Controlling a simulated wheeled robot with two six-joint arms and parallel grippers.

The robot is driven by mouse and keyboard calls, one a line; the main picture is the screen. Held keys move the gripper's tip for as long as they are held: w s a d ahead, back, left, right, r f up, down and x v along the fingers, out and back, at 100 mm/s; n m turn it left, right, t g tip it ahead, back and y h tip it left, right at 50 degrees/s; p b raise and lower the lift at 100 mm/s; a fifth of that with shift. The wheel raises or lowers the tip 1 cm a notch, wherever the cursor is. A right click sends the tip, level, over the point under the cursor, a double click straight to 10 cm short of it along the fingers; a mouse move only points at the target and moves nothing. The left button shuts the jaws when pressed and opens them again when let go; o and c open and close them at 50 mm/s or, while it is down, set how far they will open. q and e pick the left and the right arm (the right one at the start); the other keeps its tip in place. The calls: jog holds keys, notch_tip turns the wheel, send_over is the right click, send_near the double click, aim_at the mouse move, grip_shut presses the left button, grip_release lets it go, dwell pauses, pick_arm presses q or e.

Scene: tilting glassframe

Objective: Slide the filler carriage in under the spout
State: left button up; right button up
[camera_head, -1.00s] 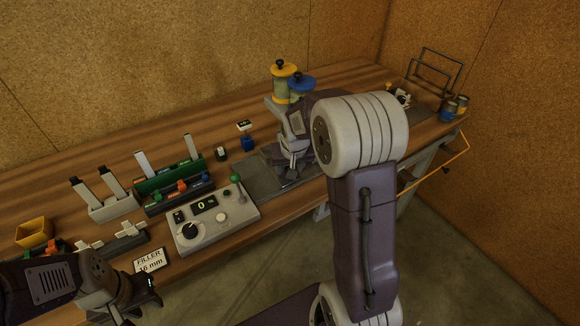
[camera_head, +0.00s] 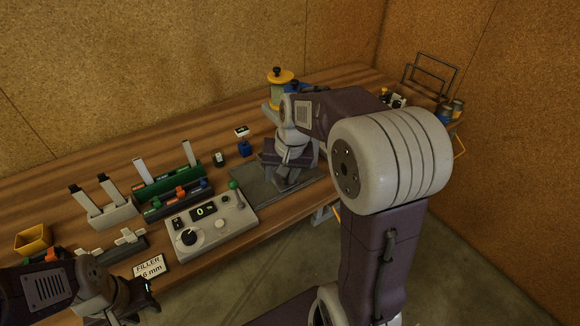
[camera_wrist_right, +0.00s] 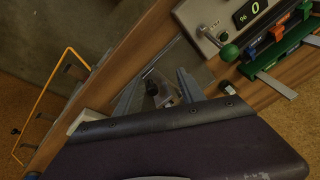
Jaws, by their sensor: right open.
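My right gripper (camera_head: 284,182) is low over the grey plate (camera_head: 245,186) on the bench, right of the control box. In the right wrist view its two grey fingers (camera_wrist_right: 158,90) stand apart, open. Between them shows a small part with a dark knob (camera_wrist_right: 152,88), which may be the filler carriage; I cannot tell whether the fingers touch it. The filler station with a yellow-capped canister (camera_head: 281,92) and a blue one stands behind my right arm. The spout is hidden there. My left gripper (camera_head: 146,296) is at the lower left, near the "FILLER 16 mm" sign (camera_head: 149,266); its jaws are unclear.
The control box (camera_head: 210,216) reads 0 and has a green-knobbed lever (camera_head: 233,185). Racks with upright strips (camera_head: 107,212) and a yellow bin (camera_head: 33,239) stand to the left. Small cans (camera_head: 452,108) and a wire rack (camera_head: 430,75) are at the right end.

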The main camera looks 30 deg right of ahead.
jog(key=s+a+f+m+g+y, duration=0.1)
jog(key=s+a+f+m+y, duration=0.25)
jog(key=a+m+y, duration=0.45)
jog(key=w+d+r+m+t+y+p, duration=0.15)
jog(key=w+d+m+t, duration=0.35)
jog(key=m, duration=0.5)
jog(key=s+d+m+t+h, duration=0.1)
jog(key=d+m, duration=0.1)
jog(key=d, duration=0.2)
jog(key=s+d+f+m+t+h+p, duration=0.1)
jog(key=d+m+t, duration=0.1)
jog(key=d, duration=0.2)
jog(key=s+d+f+m+t+h, duration=0.1)
jog(key=s+d+m, duration=0.1)
jog(key=d+m, duration=0.1)
jog(key=shift+d+f+t+h, duration=0.2)
jog(key=shift+d+t+h, duration=0.15)
jog(key=shift+d+t, duration=0.1)
jog(key=shift+s+d, duration=0.15)
jog(key=shift+d, duration=0.1)
jog(key=shift+a, duration=0.1)
jog(key=x, duration=0.9)
jog(key=shift+w+f, duration=0.1)
jog(key=shift+w, duration=0.1)
grip_shut()
